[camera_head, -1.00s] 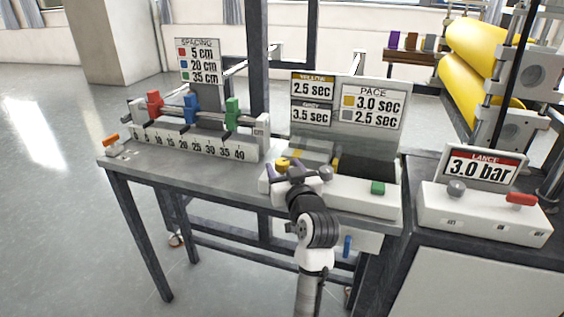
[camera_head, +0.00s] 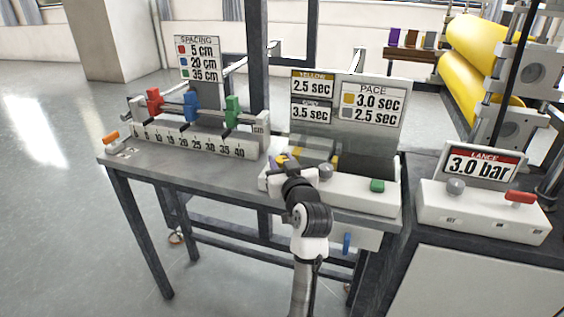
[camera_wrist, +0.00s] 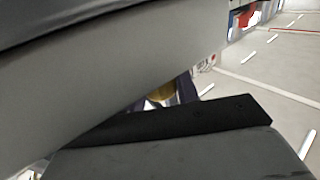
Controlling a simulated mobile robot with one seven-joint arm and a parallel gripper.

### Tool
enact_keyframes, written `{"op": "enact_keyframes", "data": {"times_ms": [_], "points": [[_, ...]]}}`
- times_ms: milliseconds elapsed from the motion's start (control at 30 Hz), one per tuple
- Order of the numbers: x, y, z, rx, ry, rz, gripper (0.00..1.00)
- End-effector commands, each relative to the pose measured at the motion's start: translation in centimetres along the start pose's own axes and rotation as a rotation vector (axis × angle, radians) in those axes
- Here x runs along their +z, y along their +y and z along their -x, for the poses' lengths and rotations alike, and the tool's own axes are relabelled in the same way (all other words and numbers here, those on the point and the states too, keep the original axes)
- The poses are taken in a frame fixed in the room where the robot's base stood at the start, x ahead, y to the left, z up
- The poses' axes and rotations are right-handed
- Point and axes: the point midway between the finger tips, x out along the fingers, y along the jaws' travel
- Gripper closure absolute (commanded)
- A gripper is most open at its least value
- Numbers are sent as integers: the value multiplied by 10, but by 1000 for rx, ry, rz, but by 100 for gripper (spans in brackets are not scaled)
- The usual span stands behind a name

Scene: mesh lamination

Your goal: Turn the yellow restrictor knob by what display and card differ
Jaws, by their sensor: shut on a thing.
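The yellow restrictor knob (camera_head: 281,160) sits at the left of the white control box, mostly hidden by my gripper (camera_head: 284,163). My dark fingers are shut on it; in the wrist view a bit of the yellow knob (camera_wrist: 161,95) shows beside a dark finger, behind a large grey body. The display (camera_head: 312,97) reads yellow 2.5 sec and grey 3.5 sec. The PACE card (camera_head: 373,103) reads yellow 3.0 sec and grey 2.5 sec.
A grey knob (camera_head: 326,171) and a green button (camera_head: 377,186) are on the same box. A spacing rail (camera_head: 195,141) with red, blue and green sliders stands left. A lance box (camera_head: 484,215) reading 3.0 bar stands right.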

Motion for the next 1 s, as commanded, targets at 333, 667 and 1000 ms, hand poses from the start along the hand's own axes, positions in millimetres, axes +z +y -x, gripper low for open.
{"op": "enact_keyframes", "data": {"times_ms": [333, 667, 1000], "points": [[-1, -2, -1, 182, -7, -2, 92], [1, -2, -1, 361, -4, -1, 92], [1, 0, 0, 463, -1, 0, 92]]}}
